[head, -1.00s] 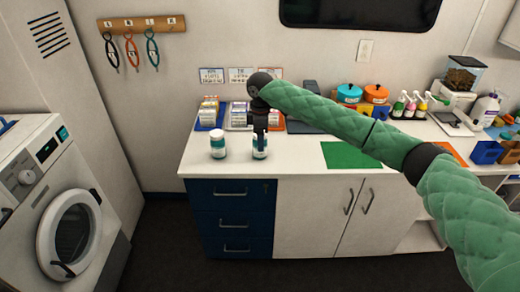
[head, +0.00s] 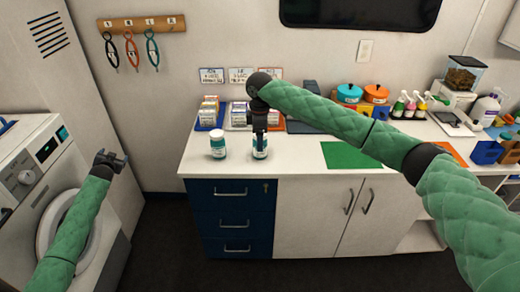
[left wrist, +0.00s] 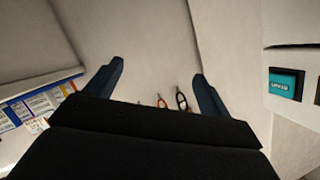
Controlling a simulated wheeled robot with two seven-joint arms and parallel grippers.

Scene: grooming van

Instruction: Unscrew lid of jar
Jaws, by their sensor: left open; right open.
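Two small jars with white lids and teal labels stand upright near the front left of the white counter (head: 300,160). The left jar (head: 218,146) stands free. The right jar (head: 260,150) is partly hidden by my right gripper (head: 260,134), which points down over it with its jaws open. I cannot tell whether the fingers touch that jar. My left gripper (head: 112,162) is open and empty, in front of the washing machine and well left of the counter. In the left wrist view its two fingers (left wrist: 160,85) are spread with nothing between them.
Colored trays with stacked boxes (head: 210,112) stand behind the jars. A green mat (head: 350,155) lies to the right on the counter, with orange and teal pots (head: 376,94) and spray bottles behind. A washing machine (head: 25,175) stands at left. Looped tools hang on a wall rack (head: 140,24).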

